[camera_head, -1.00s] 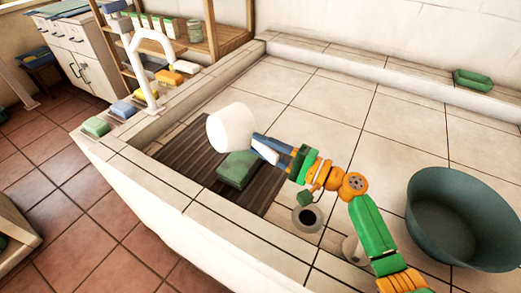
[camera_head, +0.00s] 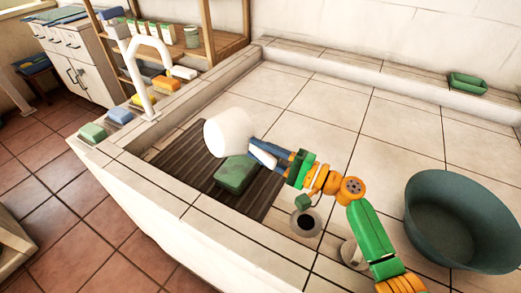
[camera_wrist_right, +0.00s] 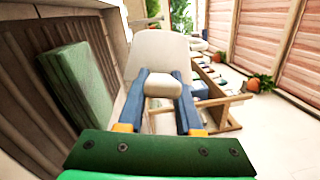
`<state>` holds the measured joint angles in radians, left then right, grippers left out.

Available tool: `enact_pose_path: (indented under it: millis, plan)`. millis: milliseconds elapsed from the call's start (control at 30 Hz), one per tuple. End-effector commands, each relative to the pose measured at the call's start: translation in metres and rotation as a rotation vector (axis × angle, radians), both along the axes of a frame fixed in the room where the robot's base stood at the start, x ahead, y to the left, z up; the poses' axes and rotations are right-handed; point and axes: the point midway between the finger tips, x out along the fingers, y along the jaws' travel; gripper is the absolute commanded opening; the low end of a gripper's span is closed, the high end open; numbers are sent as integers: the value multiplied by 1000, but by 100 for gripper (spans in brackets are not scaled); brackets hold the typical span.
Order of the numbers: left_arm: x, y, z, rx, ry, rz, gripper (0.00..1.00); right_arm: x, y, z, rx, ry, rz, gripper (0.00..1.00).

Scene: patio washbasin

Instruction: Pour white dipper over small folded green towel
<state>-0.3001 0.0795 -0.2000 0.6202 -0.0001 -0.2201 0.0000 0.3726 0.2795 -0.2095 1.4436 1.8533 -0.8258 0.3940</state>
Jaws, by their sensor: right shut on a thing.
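The white dipper (camera_head: 229,131) is held in my right gripper (camera_head: 262,151), above the dark ribbed mat and beside the faucet end of the basin. The dipper also shows in the right wrist view (camera_wrist_right: 158,58), between the blue fingers of the right gripper (camera_wrist_right: 162,90). The small folded green towel (camera_head: 236,174) lies on the ribbed mat, just below the dipper and fingers. In the right wrist view the towel (camera_wrist_right: 75,85) is at the left. The inside of the dipper is hidden. My left gripper is not in view.
The dark ribbed mat (camera_head: 190,160) lies in the tiled basin. A white faucet (camera_head: 150,48) rises at the left. A large teal tub (camera_head: 425,215) stands at the right, with a drain hole (camera_head: 305,221) nearer the front. Sponges (camera_head: 120,113) line the left ledge. Middle tiles are clear.

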Motion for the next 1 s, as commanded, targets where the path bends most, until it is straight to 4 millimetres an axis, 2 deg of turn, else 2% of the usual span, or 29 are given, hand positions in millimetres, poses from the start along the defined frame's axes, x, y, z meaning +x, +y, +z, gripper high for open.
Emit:
enact_pose_path:
  millis: [300, 500, 700, 833, 900, 1000]
  plan:
    - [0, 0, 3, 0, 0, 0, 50, 0, 0, 4, -24, -19, 0, 0]
    - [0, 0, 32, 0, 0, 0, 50, 0, 0, 31, -348, -253, 1, 0]
    - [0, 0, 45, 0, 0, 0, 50, 0, 0, 37, -517, -373, 0, 0]
    - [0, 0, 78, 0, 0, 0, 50, 0, 0, 59, -719, -520, 1, 0]
    - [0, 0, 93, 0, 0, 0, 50, -1, 0, 65, -828, -597, 3, 0]
    - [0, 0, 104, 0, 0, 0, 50, 0, 0, 67, -934, -673, 3, 0]
